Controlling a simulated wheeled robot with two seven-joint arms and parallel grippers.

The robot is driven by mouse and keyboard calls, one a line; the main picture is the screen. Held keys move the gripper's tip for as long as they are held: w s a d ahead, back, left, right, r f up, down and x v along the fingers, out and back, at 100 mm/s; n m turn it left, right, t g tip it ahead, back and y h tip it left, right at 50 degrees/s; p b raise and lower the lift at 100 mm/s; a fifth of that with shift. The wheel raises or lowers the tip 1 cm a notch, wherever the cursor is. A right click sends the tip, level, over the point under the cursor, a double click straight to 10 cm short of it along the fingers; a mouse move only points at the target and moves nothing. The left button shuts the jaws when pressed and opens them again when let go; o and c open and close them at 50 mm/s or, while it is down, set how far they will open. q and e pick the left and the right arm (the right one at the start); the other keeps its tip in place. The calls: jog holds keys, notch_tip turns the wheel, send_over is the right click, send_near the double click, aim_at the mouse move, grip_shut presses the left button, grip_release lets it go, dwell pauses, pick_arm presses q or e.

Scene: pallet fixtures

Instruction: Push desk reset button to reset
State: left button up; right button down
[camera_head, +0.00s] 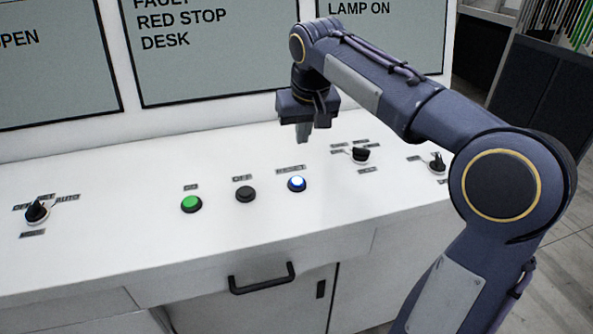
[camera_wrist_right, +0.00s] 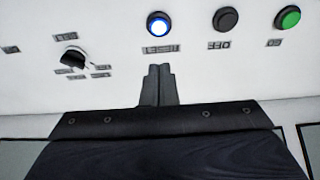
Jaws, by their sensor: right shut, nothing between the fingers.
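The reset button (camera_head: 297,183) is blue with a lit white centre and sits on the white desk (camera_head: 120,250), right of a black button and a green button. It also shows in the right wrist view (camera_wrist_right: 158,25), at the top, beyond my fingertips. My right gripper (camera_head: 302,133) is shut and empty. It points down above the desk, behind the reset button in the head view and apart from it. In the right wrist view its closed fingers (camera_wrist_right: 158,85) end just short of the RESET label. My left gripper is not in view.
The green button (camera_head: 191,203) and black OFF button (camera_head: 245,194) are close by on the left. Black rotary knobs stand at the left (camera_head: 37,211) and right (camera_head: 361,154). Upright panels (camera_head: 230,60) with text rise behind the desk. A black drawer handle (camera_head: 262,280) is in front.

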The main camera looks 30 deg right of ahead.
aim_at(297, 180)
jog(key=x, duration=0.4)
jog(key=p+x, duration=0.1)
jog(key=x, duration=0.8)
jog(key=shift+s+a+f, duration=0.1)
jog(key=shift+s+f, duration=0.2)
jog(key=shift+f, duration=0.1)
jog(key=shift+f, duration=0.15)
